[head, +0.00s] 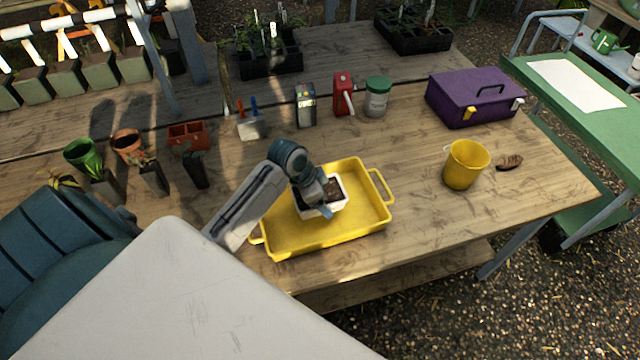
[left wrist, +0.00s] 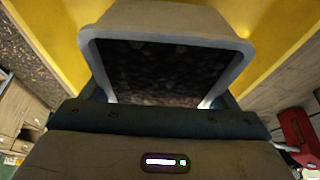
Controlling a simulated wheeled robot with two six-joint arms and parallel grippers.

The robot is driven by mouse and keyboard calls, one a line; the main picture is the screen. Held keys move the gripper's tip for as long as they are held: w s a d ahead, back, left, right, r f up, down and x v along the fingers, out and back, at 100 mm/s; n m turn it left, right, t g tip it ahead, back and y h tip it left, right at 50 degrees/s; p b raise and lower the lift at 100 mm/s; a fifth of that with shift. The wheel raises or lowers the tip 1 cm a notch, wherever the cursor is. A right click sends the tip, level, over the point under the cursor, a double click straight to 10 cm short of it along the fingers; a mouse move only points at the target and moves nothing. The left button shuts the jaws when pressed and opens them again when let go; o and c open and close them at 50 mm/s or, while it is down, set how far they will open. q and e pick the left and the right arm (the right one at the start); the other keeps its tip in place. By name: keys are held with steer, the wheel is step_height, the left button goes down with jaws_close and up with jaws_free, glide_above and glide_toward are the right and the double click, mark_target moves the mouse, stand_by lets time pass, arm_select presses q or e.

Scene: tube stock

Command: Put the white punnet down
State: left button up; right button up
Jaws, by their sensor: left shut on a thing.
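The white punnet (head: 343,204), filled with dark soil, is at the yellow tray (head: 285,240) in the head view, inside its outline. My left gripper (head: 322,193) is shut on the punnet's near left side and partly covers it. In the left wrist view the punnet (left wrist: 165,15) shows its pale rim and soil, with yellow tray around it. It looks about level. I cannot tell whether its base touches the tray floor. My right gripper is not in view.
A yellow bucket (head: 463,167) and purple toolbox (head: 472,98) stand to the right. Several pots stand at left. Bench between tray and bucket is clear.

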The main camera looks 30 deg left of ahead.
arm_select(q)
step_height(320, 180, down, 3)
steer(key=shift+f+p, duration=0.15)
steer(key=shift+p, duration=0.3)
steer(key=shift+f, duration=0.4)
steer(key=shift+f, duration=0.1)
steer(key=o, duration=1.1)
steer(key=shift+c, duration=0.2)
steer(key=b+v, duration=0.2)
steer(key=v, duration=1)
steer(key=shift+d, duration=0.1)
